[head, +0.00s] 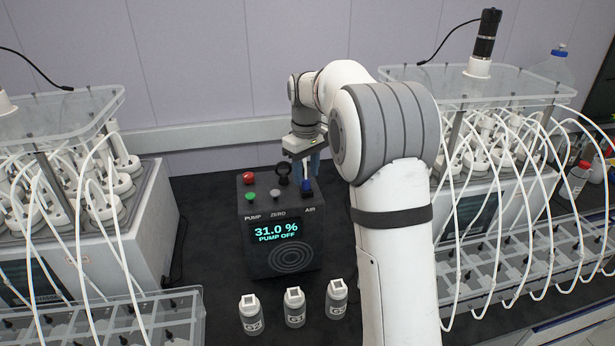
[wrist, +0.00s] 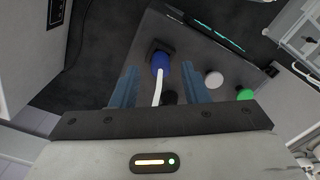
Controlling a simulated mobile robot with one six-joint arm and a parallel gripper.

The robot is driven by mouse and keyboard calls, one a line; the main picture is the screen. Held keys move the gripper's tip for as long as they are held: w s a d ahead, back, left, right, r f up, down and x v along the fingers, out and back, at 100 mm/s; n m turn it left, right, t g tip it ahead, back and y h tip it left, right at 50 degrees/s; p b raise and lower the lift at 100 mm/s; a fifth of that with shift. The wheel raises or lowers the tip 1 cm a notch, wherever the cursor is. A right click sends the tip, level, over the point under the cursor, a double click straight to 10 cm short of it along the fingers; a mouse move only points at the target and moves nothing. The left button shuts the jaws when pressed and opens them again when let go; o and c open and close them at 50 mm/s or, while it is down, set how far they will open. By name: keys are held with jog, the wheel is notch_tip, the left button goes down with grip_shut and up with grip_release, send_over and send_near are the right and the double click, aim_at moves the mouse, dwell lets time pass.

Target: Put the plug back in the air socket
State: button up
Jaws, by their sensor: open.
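The blue plug (wrist: 160,62) with its white tube shows in the wrist view against a dark square socket on the black control box. In the head view the air socket (head: 308,194) is at the box's right rear, by the AIR label, with a bit of blue at it. I cannot tell how deep the plug sits. My gripper (head: 306,170) is above that corner, pointing down. In the wrist view its blue fingers (wrist: 160,88) are open and apart, on either side of the white tube, with the plug just beyond their tips. Neither finger visibly touches the plug.
The control box (head: 283,262) reads 31.0 % and PUMP OFF. It has a red button (head: 249,178), a green button (head: 250,197) and a grey button (head: 275,194). Small bottles (head: 295,308) stand in front. Tubed reactor units flank the box left (head: 115,225) and right (head: 500,215).

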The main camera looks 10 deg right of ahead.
aim_at(307, 179)
notch_tip(307, 179, up, 10)
jog(key=s+m+t, duration=0.2)
jog(key=s+m, duration=0.1)
jog(key=s, duration=1.3)
jog(key=s+f+m, duration=0.1)
jog(key=s+f, duration=0.4)
jog(key=s, duration=0.3)
jog(key=s+f+m+t, duration=0.1)
jog(key=s+f+m, duration=0.1)
jog(key=s+f, duration=0.3)
jog(key=s, duration=0.4)
jog(key=shift+s+f+t, duration=0.25)
jog(key=shift+s+t, duration=0.05)
jog(key=shift+d+b, duration=0.1)
jog(key=shift+b, duration=0.25)
notch_tip(307, 179, down, 3)
jog(key=shift+w+b, duration=0.1)
jog(key=shift+b, duration=1.15)
